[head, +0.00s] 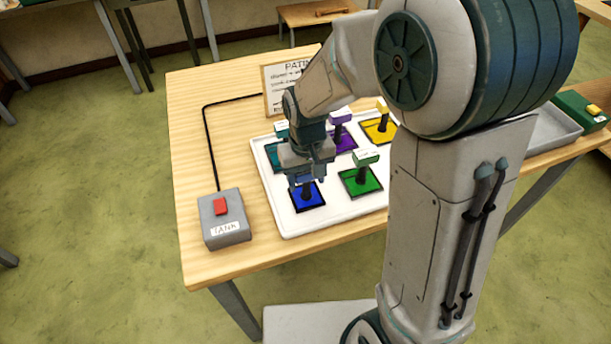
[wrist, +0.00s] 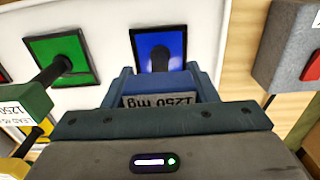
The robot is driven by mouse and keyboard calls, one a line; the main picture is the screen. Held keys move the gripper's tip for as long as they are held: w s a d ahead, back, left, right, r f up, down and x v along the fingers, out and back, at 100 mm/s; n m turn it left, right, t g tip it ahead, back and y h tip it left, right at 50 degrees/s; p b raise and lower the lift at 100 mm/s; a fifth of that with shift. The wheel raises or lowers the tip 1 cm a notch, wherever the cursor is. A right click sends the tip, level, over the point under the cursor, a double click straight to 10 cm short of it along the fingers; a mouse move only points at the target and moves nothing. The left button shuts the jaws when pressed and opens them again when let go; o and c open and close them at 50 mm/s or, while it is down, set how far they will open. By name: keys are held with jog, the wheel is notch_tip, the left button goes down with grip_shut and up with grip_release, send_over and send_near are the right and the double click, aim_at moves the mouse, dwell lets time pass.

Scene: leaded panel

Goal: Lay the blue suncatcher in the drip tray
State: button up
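The blue suncatcher (head: 309,197) is a dark-framed blue square with an upright dark stem, at the front left of the white tray (head: 291,229). It also shows in the wrist view (wrist: 177,41). My gripper (head: 305,178) points down over it, around the top of its stem. In the wrist view, a block labelled "1250 mg" (wrist: 160,99) sits between my gripper's fingers (wrist: 160,85); whether they press on it is unclear. The suncatcher appears to lie on the tray. A shallow grey tray (head: 552,131) at the right, partly hidden by my arm, may be the drip tray.
Green (head: 360,181), purple (head: 341,137), yellow (head: 380,129) and teal (head: 274,157) suncatchers with tagged stems stand close by. A grey TANK box (head: 223,220) with a red switch is left of the tray. A sign (head: 283,88) stands behind.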

jog(key=o, duration=0.4)
jog(key=shift+r, duration=0.1)
notch_tip(320, 180, up, 12)
jog(key=shift+r, duration=0.1)
jog(key=s+d+m+t, duration=0.1)
jog(key=s+d, duration=0.3)
jog(key=s+d+m+t, duration=0.1)
jog(key=s+d, duration=0.2)
jog(key=s, duration=0.1)
jog(key=s+d+m+t, duration=0.1)
jog(key=s+d, duration=0.3)
jog(key=s, duration=0.1)
jog(key=shift+d+f, duration=0.2)
jog(key=shift+d, duration=0.15)
